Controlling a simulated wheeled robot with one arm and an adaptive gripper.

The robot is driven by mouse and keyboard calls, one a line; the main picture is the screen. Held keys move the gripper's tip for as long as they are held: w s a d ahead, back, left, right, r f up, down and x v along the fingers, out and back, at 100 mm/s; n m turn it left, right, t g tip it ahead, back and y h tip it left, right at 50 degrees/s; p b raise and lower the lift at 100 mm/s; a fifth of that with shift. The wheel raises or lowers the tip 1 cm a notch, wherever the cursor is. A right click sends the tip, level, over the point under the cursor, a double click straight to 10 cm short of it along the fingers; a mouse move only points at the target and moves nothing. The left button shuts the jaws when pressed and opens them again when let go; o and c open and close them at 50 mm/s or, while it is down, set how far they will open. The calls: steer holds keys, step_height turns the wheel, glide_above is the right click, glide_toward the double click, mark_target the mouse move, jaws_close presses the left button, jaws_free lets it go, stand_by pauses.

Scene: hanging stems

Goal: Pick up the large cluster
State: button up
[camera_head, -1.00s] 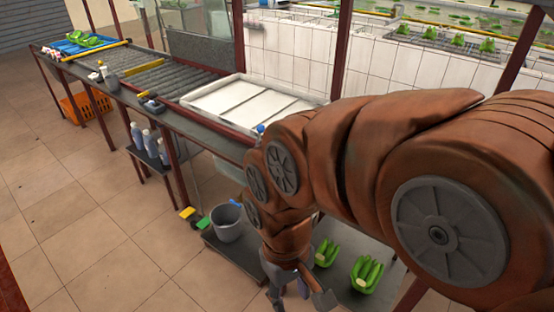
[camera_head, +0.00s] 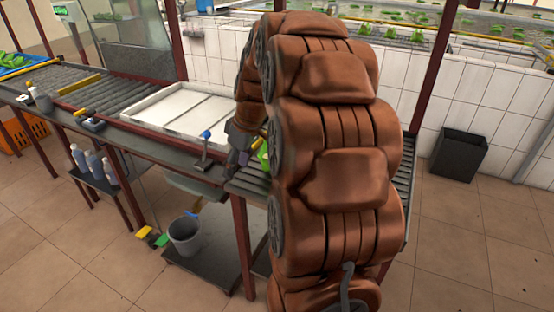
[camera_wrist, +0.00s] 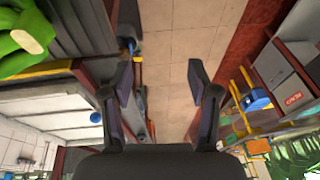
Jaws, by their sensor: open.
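A green cluster (camera_head: 264,156) shows in the head view as a small patch beside my arm, mostly hidden by it. In the wrist view a green banana cluster (camera_wrist: 25,38) with a pale cut end fills the upper left corner, left of my fingers. I cannot tell whether the two are the same cluster, or whether either is the large one. My gripper (camera_wrist: 160,82) is open, with only floor visible between its fingers. In the head view its fingertips are hard to make out near the roller table.
A white tray (camera_head: 180,112) lies on the long table, with a blue-headed tool (camera_head: 205,140) close by. A grey bucket (camera_head: 185,238) stands on a low shelf. More green bananas (camera_head: 12,60) are at far left. A black bin (camera_head: 459,155) stands right on open floor.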

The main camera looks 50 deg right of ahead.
steer(key=n+t, duration=0.1)
steer(key=t, duration=0.1)
glide_toward(269, 156)
steer(key=a+f, duration=0.1)
steer(key=f, duration=0.1)
steer(key=shift+h, duration=0.4)
steer(key=shift+w+p+x, duration=0.1)
steer(key=shift+p+x, duration=0.6)
steer(key=shift+x, duration=1.2)
steer(key=shift+w+p+x, duration=0.15)
steer(key=shift+p+x, duration=0.5)
steer(key=shift+x, duration=1.25)
steer(key=shift+r, duration=0.1)
jaws_close()
